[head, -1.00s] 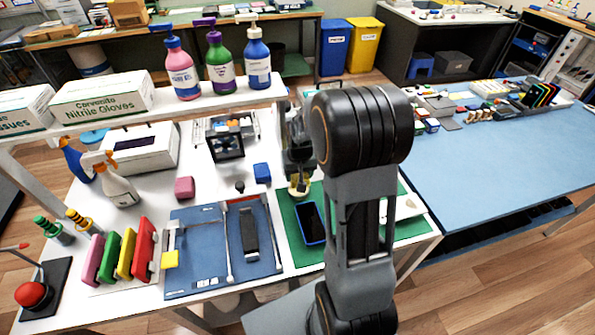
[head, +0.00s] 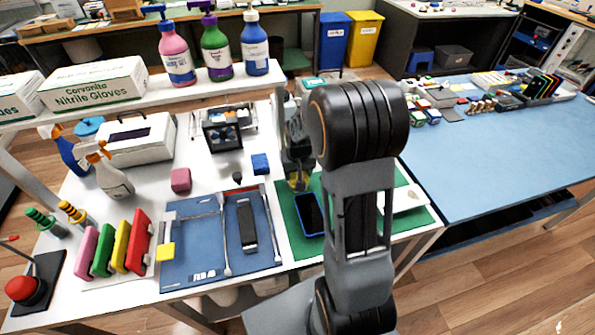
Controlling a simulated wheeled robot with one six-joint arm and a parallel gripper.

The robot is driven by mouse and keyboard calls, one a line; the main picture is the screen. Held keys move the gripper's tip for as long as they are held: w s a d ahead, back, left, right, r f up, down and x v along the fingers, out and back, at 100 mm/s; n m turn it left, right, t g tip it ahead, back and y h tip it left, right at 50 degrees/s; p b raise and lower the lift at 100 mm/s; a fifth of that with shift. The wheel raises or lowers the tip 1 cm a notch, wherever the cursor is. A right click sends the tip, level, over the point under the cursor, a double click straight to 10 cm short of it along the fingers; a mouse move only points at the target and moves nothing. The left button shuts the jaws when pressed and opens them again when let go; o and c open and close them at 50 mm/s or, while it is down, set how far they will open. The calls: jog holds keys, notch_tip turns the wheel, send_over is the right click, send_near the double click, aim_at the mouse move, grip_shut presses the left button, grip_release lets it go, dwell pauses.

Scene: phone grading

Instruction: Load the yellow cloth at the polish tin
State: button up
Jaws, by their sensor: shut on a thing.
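My gripper (head: 298,184) points down over the back left corner of the green mat (head: 290,222), left of my large dark arm joint. It is shut on a small yellow thing, which I take for the yellow cloth (head: 297,180); the fingers hide much of it. A pale round rim, perhaps the polish tin, showed under the fingertips a moment ago. I cannot clearly make it out now, nor tell whether the cloth touches it. A dark phone with a blue edge (head: 309,214) lies on the mat just in front of the gripper.
A blue mat (head: 190,240) with a grey phone-like bar (head: 246,226) lies to the left. A blue block (head: 260,164) is behind left. A shelf with pump bottles (head: 221,50) runs behind.

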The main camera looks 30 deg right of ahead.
jog(key=shift+f+b, duration=0.5)
jog(key=shift+f, duration=0.1)
dwell(1.5)
jog(key=shift+r, duration=0.15)
jog(key=shift+r+p, duration=2.6)
jog(key=shift+r, duration=0.8)
